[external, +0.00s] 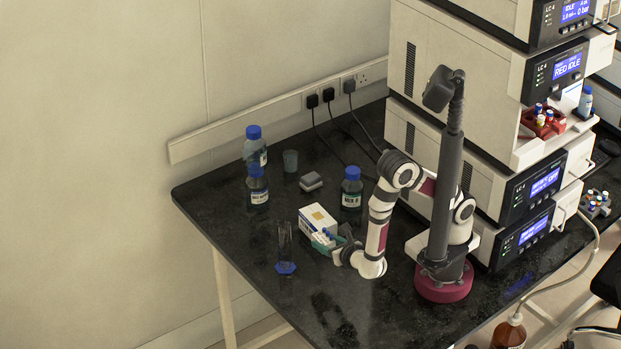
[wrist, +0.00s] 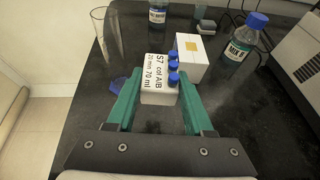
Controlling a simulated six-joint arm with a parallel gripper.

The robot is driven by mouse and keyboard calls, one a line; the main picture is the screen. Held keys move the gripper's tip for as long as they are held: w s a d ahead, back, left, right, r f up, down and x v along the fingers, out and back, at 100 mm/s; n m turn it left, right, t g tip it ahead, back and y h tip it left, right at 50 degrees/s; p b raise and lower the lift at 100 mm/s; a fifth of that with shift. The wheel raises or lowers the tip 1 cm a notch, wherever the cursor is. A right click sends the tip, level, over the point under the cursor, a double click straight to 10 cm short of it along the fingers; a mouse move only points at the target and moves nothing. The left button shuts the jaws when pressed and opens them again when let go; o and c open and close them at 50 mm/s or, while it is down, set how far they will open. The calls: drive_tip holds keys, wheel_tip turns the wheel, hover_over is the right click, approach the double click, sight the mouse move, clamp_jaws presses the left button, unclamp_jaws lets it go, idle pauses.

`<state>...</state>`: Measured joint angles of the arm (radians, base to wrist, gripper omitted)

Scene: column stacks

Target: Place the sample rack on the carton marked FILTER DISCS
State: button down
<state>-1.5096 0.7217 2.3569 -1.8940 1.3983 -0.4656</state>
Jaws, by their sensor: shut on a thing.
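My gripper (external: 327,244) has green fingers and is shut on a small white rack with blue-capped vials. In the wrist view the fingers (wrist: 160,92) lie on either side of this sample rack (wrist: 157,72), whose face reads "S7 col A/B 20 min 70 ml". A white carton (external: 317,216) with an orange-yellow label is just beyond the rack; it also shows in the wrist view (wrist: 187,58). Its wording is too small to read. The rack overlaps the carton's near side in view; I cannot tell whether they touch.
A blue-capped bottle (external: 351,190) stands right of the carton. Two more bottles (external: 254,150) (external: 257,188), a beaker (external: 290,160) and a grey block (external: 311,181) stand behind. A clear cylinder with blue base (external: 285,267) is close left. Stacked instruments (external: 450,90) fill the right.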

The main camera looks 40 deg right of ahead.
sight(320, 220)
drive_tip(key=shift+w+d+r, duration=0.2)
drive_tip(key=shift+w+d, duration=0.1)
drive_tip(key=shift+d, duration=0.05)
drive_tip(key=w+d+r+m+g+h, duration=0.1)
drive_tip(key=w+d+r+m+h, duration=0.1)
drive_tip(key=w+d, duration=0.35)
drive_tip(key=w+d+r+m+h, duration=0.1)
drive_tip(key=w+d+r+h, duration=0.1)
drive_tip(key=w, duration=0.6)
wheel_tip(320, 220, down, 7)
drive_tip(key=shift+d, duration=0.1)
drive_tip(key=shift+f, duration=0.4)
drive_tip(key=shift+f, duration=0.15)
drive_tip(key=shift+c, duration=1.4)
unclamp_jaws()
